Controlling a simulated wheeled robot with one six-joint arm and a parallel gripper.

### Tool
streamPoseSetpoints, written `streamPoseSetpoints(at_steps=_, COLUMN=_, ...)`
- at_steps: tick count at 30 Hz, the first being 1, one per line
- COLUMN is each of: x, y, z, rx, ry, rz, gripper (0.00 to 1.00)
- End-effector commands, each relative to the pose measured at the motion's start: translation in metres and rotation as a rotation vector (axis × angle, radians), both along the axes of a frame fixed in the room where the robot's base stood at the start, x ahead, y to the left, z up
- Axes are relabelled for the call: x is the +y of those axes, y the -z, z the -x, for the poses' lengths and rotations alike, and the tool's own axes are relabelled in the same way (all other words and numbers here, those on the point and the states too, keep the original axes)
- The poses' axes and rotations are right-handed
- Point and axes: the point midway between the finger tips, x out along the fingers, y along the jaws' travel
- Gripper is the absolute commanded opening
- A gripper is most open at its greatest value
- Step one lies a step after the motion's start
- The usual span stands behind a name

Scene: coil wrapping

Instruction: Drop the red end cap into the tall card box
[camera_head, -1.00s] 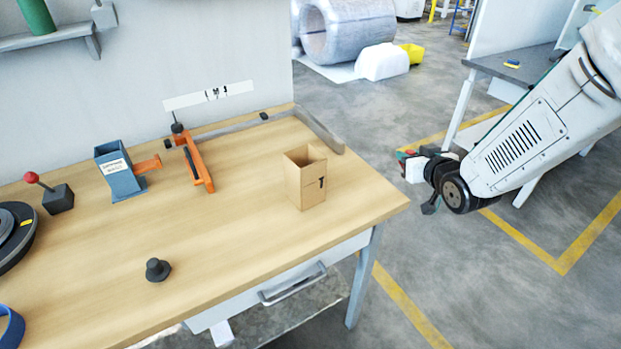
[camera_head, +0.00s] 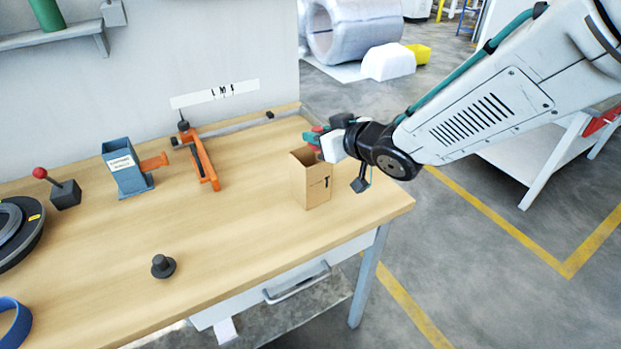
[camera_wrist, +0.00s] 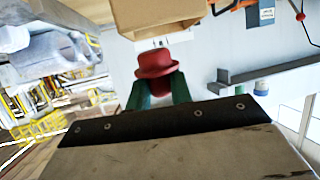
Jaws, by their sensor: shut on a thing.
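The tall card box (camera_head: 318,187) stands upright and open-topped near the right end of the wooden bench. In the wrist view its tan wall (camera_wrist: 160,14) shows at the top edge. My gripper (camera_head: 312,136) is at the box's upper rim, seen from the head view just behind and above it. In the wrist view my gripper's green fingers (camera_wrist: 160,88) are shut on the red end cap (camera_wrist: 157,62), which looks like a small round red cap with a brim. The cap is close to the box wall there; whether it is over the opening I cannot tell.
On the bench are an orange clamp-like tool (camera_head: 203,160), a blue-grey holder (camera_head: 127,170), a dark knob (camera_head: 163,266) and a red-knobbed lever (camera_head: 62,190). A dark reel (camera_head: 18,235) lies at the left edge. The bench front between knob and box is clear.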

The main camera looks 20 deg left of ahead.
Motion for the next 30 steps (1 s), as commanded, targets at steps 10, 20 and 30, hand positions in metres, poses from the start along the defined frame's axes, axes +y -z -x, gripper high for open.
streamPoseSetpoints(at_steps=10, x=0.000, y=0.027, z=0.000, rx=0.001, ry=0.001, rz=0.001, gripper=0.00)
streamPoseSetpoints(at_steps=20, x=0.000, y=0.027, z=0.000, rx=0.000, ry=0.001, rz=0.000, gripper=0.38)
streamPoseSetpoints(at_steps=30, x=-0.002, y=0.026, z=0.000, rx=-0.001, ry=0.002, rz=-0.001, gripper=0.47)
